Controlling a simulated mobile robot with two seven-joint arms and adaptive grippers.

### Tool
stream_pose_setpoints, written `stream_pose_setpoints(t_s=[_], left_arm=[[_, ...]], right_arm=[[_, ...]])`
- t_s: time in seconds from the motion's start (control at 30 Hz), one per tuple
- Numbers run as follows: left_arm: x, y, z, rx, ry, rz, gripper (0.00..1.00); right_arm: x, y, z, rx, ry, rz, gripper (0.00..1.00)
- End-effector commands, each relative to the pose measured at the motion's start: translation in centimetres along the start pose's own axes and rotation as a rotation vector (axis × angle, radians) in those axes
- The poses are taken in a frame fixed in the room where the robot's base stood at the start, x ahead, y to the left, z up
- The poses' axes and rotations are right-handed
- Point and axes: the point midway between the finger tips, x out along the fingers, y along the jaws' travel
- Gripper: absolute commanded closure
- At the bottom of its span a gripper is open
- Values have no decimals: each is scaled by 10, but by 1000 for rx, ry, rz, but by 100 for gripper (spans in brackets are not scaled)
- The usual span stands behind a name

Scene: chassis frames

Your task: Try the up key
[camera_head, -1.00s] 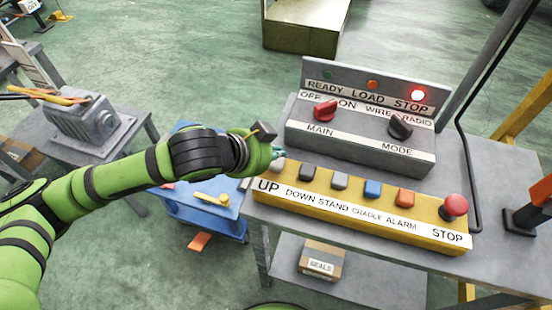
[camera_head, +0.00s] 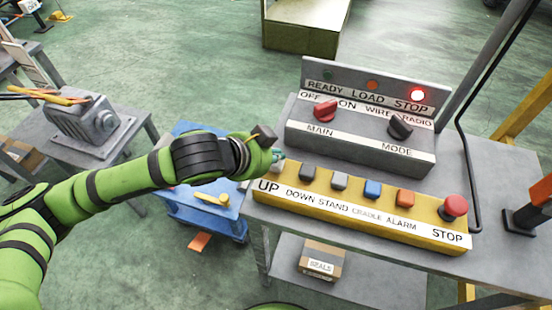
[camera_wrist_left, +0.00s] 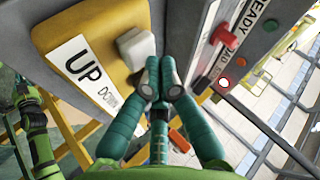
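The yellow key box (camera_head: 350,215) lies along the front of the grey bench, with a row of keys on top. The UP key (camera_wrist_left: 137,47) is a pale, blocky button beside the UP label (camera_wrist_left: 85,62). In the head view the key sits at the box's left end, partly hidden by my gripper. My left gripper (camera_wrist_left: 160,66) has its teal fingers together, with nothing between them. The fingertips are right beside the pale key in the wrist view; I cannot tell whether they touch it. In the head view the left gripper (camera_head: 278,154) is just above the key. My right gripper is not in view.
Behind the keys stands a grey panel (camera_head: 360,142) with red MAIN and black MODE knobs. Its STOP lamp (camera_head: 417,94) glows red. A red mushroom button (camera_head: 453,206) is at the box's right end. A blue cart (camera_head: 205,215) stands left of the bench.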

Motion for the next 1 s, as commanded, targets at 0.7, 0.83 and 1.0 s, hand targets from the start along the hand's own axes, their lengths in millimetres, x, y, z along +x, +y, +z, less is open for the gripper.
stream_pose_setpoints(t_s=[0.7,0.83,1.0], left_arm=[[3,2,2,0,1,0,100],[4,3,3,0,1,0,100],[6,5,4,0,1,1,100]], right_arm=[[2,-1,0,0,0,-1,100],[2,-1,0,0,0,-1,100],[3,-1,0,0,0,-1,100]])
